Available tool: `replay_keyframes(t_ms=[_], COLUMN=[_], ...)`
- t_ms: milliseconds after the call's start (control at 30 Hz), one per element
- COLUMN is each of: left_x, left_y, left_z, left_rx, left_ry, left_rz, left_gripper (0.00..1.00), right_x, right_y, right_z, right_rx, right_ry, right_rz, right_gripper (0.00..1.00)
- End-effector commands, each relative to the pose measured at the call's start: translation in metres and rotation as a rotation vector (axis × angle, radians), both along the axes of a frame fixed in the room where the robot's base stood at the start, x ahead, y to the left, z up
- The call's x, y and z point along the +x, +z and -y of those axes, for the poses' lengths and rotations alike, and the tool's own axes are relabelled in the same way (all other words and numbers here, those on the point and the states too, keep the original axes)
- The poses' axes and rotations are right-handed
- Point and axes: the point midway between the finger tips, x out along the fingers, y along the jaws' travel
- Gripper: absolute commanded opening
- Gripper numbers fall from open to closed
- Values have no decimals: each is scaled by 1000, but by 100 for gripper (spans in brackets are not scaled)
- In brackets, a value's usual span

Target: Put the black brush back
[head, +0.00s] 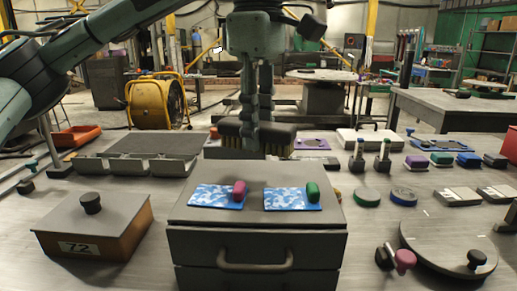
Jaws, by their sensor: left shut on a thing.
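The black brush (281,135) has a dark body with yellowish bristles underneath, and shows at the centre of the head view. My left gripper (259,131) comes down over it with its fingers shut on the brush, and hides the brush's middle. The brush appears level with its bristles down, behind the drawer cabinet's top. I cannot tell whether its bristles touch anything. My right gripper is not in view.
A grey drawer cabinet (258,248) stands in front, with two blue patterned pads (209,194) on top. A wooden box marked 72 (100,232) is at left, and a grey partitioned rack (130,163) behind it. A round grey lid (449,250) lies at right.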

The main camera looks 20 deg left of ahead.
Motion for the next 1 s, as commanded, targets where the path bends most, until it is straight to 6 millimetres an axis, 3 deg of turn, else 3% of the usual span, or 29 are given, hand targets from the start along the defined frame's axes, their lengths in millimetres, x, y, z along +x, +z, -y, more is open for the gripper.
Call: replay_keyframes(t_ms=[300, 800, 833, 1000], left_x=[2, 2, 2, 2], left_y=[-38, -43, -44, -43], left_z=[0, 0, 0, 0], left_rx=[-1, 0, 0, 0], left_ry=[-2, 0, 0, 0], left_rz=[-3, 0, 0, 0], left_gripper=[5, 4, 33, 52], right_x=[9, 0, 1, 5], right_y=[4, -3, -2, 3], right_z=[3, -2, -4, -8], right_rx=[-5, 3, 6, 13], right_ry=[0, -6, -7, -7], right_rz=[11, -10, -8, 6], right_gripper=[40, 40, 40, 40])
